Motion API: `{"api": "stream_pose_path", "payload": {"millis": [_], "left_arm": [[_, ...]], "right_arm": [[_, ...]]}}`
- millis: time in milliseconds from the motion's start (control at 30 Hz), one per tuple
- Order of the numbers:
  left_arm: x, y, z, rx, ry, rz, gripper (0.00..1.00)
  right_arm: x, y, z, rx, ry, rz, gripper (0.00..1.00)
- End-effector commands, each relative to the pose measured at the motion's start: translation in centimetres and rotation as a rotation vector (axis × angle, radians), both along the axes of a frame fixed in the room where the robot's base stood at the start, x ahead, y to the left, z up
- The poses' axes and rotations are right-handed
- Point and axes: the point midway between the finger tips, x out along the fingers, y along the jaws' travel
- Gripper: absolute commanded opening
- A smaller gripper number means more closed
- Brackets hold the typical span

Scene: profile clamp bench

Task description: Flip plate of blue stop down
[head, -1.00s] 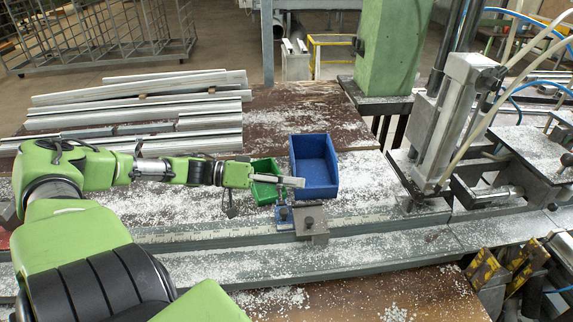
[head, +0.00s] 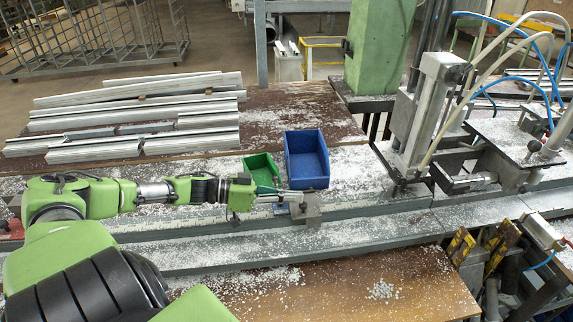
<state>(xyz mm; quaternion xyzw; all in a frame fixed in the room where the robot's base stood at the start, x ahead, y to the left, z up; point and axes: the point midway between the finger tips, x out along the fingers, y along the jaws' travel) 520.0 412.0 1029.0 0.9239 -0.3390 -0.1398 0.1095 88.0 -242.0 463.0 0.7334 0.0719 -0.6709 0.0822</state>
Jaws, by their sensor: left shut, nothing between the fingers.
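The blue stop (head: 281,208) sits on the rail in the middle of the head view, small and partly covered by my left gripper. Its grey metal plate (head: 306,211) is just to the right, over the rail's near side; its exact tilt is hard to tell. My left gripper (head: 290,194) reaches in from the left, with its thin fingers shut and empty. The fingertips are at the top of the stop, close to the plate's upper left edge; I cannot tell whether they touch. My right gripper is not in view.
A green bin (head: 261,172) and a blue bin (head: 307,161) stand just behind the stop. Metal profiles (head: 140,110) lie on the bench at the back left. A clamp machine (head: 425,115) stands to the right. The rail (head: 350,235) carries white chips.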

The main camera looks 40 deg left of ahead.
Motion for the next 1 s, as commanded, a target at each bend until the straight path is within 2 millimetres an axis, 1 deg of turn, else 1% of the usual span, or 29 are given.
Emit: {"api": "stream_pose_path", "payload": {"millis": [167,533,767,1000], "left_arm": [[-0.2,-0.2,-0.6,-0.001,-0.001,-0.001,0.00],[-0.4,-0.4,-1.4,-0.002,0.003,-0.002,0.00],[-0.5,-0.5,-1.6,-0.001,0.006,-0.003,0.00],[-0.6,-0.5,-1.6,0.000,0.009,-0.003,0.00]], "right_arm": [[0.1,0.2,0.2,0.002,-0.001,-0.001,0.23],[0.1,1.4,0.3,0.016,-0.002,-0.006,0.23],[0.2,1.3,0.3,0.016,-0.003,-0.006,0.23],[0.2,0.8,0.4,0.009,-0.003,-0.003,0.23]]}}
